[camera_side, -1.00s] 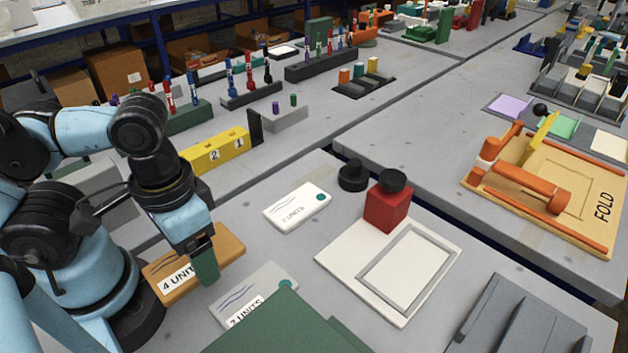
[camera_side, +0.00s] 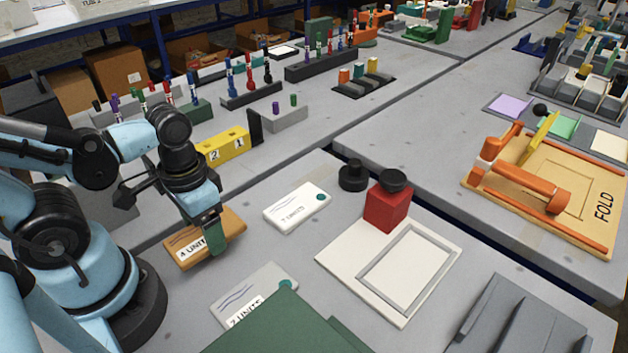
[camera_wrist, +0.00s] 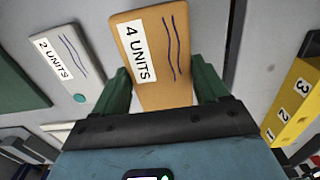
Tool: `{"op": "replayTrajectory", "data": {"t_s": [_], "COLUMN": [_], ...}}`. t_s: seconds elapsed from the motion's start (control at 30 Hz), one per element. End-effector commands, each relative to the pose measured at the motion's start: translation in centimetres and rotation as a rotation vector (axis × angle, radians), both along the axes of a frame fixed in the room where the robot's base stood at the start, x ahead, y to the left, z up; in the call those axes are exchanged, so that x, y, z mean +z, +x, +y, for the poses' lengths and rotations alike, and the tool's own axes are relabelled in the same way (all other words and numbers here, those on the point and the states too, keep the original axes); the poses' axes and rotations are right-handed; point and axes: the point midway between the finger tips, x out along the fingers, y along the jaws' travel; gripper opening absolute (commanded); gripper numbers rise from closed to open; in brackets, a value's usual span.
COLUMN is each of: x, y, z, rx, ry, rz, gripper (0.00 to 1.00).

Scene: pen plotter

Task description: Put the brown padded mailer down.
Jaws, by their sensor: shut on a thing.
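The brown padded mailer (camera_side: 184,247), labelled "4 UNITS", is between the green fingers of my gripper (camera_side: 214,238) in the side view. In the wrist view the mailer (camera_wrist: 178,52) extends out from between both fingers of my gripper (camera_wrist: 162,90), which are shut on its sides. The mailer lies roughly flat, close over or on the grey table; I cannot tell whether it touches. The near finger hides part of it in the side view.
A white mailer (camera_side: 297,207) lies to the right, and a grey "2 UNITS" mailer (camera_side: 247,287) lies nearer the camera. A yellow numbered block (camera_side: 224,147) stands behind. A white board (camera_side: 340,262) with a red block (camera_side: 387,208) is further right.

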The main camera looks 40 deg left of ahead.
Motion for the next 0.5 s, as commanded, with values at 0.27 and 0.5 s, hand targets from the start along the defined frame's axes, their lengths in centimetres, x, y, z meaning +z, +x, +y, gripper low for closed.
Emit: {"op": "replayTrajectory", "data": {"t_s": [0.27, 0.5], "x": [-1.4, -2.9], "y": [0.1, 0.1], "z": [0.0, 0.0], "rx": [0.000, 0.001], "ry": [0.000, 0.001], "rz": [0.000, -0.001], "gripper": [0.44, 0.44]}}
